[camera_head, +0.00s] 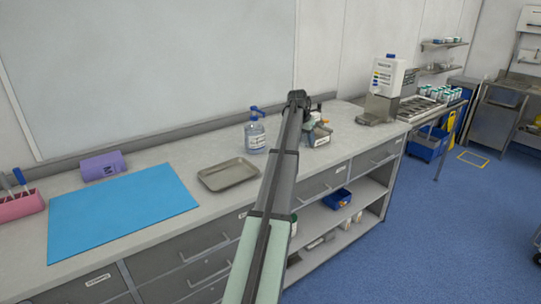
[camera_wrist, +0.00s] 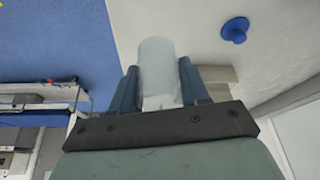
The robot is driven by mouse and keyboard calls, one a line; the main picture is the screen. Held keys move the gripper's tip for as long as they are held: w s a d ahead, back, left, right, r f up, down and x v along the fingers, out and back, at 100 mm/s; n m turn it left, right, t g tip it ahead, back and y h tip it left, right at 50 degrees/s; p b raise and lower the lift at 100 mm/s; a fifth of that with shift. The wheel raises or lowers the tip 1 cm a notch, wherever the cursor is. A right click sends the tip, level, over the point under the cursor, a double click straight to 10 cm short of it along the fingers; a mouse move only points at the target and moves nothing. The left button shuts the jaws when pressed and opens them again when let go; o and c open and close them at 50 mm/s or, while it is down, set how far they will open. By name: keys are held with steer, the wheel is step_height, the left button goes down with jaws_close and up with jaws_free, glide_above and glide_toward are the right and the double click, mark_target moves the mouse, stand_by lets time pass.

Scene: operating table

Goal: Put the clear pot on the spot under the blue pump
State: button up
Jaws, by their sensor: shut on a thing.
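In the wrist view my gripper (camera_wrist: 157,68) is shut on the clear pot (camera_wrist: 158,50), a pale see-through cylinder between its two dark blue fingers. The pot sticks out past the fingertips, over the pale counter. Whether it touches the counter cannot be told. The blue pump (camera_head: 256,112) tops a clear bottle (camera_head: 255,136) on the counter in the head view, just left of my arm. A round blue top (camera_wrist: 235,29), probably this pump, shows right of the pot in the wrist view, apart from it. In the head view my arm hides the pot; the spot cannot be made out.
A metal tray (camera_head: 201,179) lies left of my arm. Farther left are a blue mat (camera_head: 120,213), a purple box (camera_head: 103,166) and a pink holder (camera_head: 20,206). A white canister (camera_head: 389,78) stands on a metal stand to the right. The wall closes off the counter behind.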

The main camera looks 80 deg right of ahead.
steer(key=a+f, duration=0.1)
steer(key=a, duration=0.1)
steer(key=a+f, duration=0.2)
steer(key=a, duration=0.1)
steer(key=shift+s+a+f, duration=0.35)
steer(key=w+a+n+t, duration=0.1)
steer(key=n, duration=0.1)
steer(key=w+a+f+n, duration=0.1)
steer(key=w+n, duration=0.1)
steer(key=w+a+n+t, duration=0.1)
steer(key=a+n, duration=0.1)
steer(key=shift+w+f+n+t+h, duration=0.15)
steer(key=shift+n+t+h, duration=0.15)
steer(key=shift+n, duration=0.1)
steer(key=w+n, duration=0.1)
steer(key=n, duration=0.1)
steer(key=n+t, duration=0.1)
steer(key=n, duration=0.1)
steer(key=shift+w+a+t, duration=0.15)
steer(key=shift+w+t, duration=0.15)
steer(key=shift+w, duration=0.05)
steer(key=n, duration=0.2)
steer(key=n+t+y, duration=0.1)
steer(key=n, duration=0.1)
steer(key=shift+w, duration=0.25)
steer(key=w+d, duration=1.2)
steer(key=shift+w+d, duration=0.3)
steer(key=shift+f, duration=1.6)
